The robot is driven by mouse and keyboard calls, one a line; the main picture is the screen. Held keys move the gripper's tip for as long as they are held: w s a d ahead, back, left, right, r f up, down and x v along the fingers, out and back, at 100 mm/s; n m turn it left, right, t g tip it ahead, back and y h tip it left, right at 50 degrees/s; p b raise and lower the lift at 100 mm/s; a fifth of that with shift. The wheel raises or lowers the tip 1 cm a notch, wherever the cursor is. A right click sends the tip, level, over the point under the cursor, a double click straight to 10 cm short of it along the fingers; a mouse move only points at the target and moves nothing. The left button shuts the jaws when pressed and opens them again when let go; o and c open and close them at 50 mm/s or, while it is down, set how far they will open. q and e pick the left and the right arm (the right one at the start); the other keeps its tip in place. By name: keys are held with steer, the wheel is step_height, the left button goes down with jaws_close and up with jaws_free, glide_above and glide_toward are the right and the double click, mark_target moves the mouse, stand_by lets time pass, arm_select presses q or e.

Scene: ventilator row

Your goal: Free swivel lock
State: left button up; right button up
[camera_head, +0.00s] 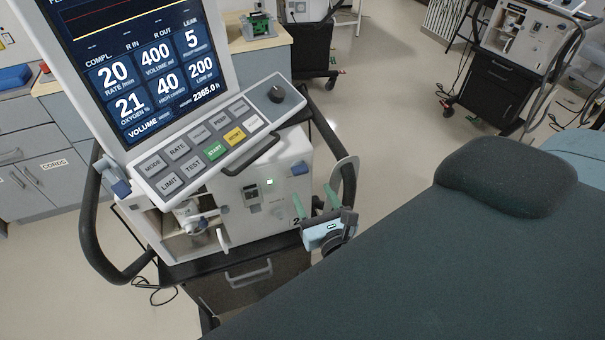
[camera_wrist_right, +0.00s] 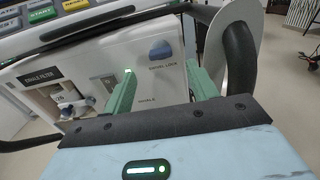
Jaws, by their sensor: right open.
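The swivel lock is a blue knob (camera_wrist_right: 160,49) on the white front of the ventilator, with a label reading swivel lock below it. In the head view the blue knob (camera_head: 300,168) sits near the right edge of the ventilator front (camera_head: 268,170). My right gripper (camera_head: 317,200), with green fingers and a pale blue body, is in front of that panel and below the knob. In the right wrist view its fingers (camera_wrist_right: 162,74) are spread apart with nothing between them, and the knob appears just beyond and above the tips. My left gripper is not in view.
The tilted screen and key panel (camera_head: 220,139) overhang the ventilator front. A black handle rail (camera_head: 349,185) curves down at the right, close to my gripper. A dark padded bed (camera_head: 460,255) fills the lower right. Open floor (camera_head: 375,125) lies behind.

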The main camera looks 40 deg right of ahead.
mark_target(302, 173)
steer(key=p+x, duration=0.1)
steer(key=x, duration=0.5)
steer(key=shift+w+r, duration=0.1)
steer(key=shift+w, duration=0.25)
steer(key=shift+w+d, duration=0.2)
steer(key=shift+w, duration=0.3)
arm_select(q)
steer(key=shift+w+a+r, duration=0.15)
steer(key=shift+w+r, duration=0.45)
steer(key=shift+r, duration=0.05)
arm_select(e)
steer(key=c, duration=1)
